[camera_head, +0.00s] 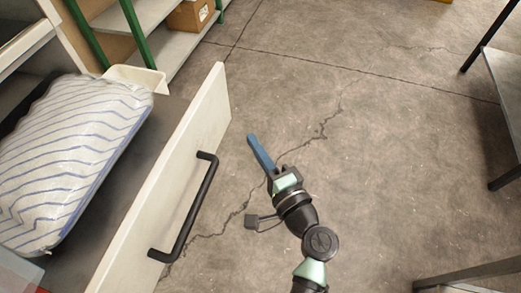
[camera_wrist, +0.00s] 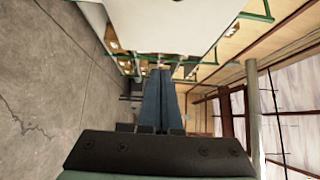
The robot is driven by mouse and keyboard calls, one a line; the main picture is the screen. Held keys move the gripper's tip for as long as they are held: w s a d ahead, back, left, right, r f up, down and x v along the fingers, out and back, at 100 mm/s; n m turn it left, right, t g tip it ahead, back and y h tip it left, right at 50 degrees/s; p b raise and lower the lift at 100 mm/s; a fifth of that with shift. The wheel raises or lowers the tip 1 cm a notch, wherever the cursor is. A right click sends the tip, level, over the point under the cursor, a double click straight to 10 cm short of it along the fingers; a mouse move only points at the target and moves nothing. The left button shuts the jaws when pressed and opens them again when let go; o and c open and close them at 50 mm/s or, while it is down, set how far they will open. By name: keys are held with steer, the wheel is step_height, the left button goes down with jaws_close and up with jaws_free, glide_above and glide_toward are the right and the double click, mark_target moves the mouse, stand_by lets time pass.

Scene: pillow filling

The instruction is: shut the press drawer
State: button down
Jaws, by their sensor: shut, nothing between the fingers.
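The press drawer stands open at the left of the head view, with a white front panel (camera_head: 212,108) and a black bar handle (camera_head: 190,215). A white pillow with blue wavy stripes (camera_head: 68,150) lies in it. My gripper (camera_head: 252,140) is to the right of the drawer front, apart from the handle. Its blue fingers are together and empty, pointing up and a little left in the picture. The fingers also show in the wrist view (camera_wrist: 160,75), below a large white panel (camera_wrist: 165,22) that looks like the drawer front.
A green-framed shelf (camera_head: 130,30) with a cardboard box (camera_head: 190,15) stands behind the drawer. A pale bin (camera_head: 138,78) is by the drawer's far end. Dark-legged tables (camera_head: 505,90) stand at the right edge. The cracked concrete floor (camera_head: 370,130) between is clear.

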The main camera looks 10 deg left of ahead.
mark_target(220, 113)
steer(key=w+a, duration=0.1)
steer(key=a, duration=0.1)
steer(key=w+a, duration=0.1)
steer(key=a, duration=0.1)
steer(key=w+a, duration=0.2)
steer(key=shift+a, duration=0.65)
steer(key=shift+w, duration=0.1)
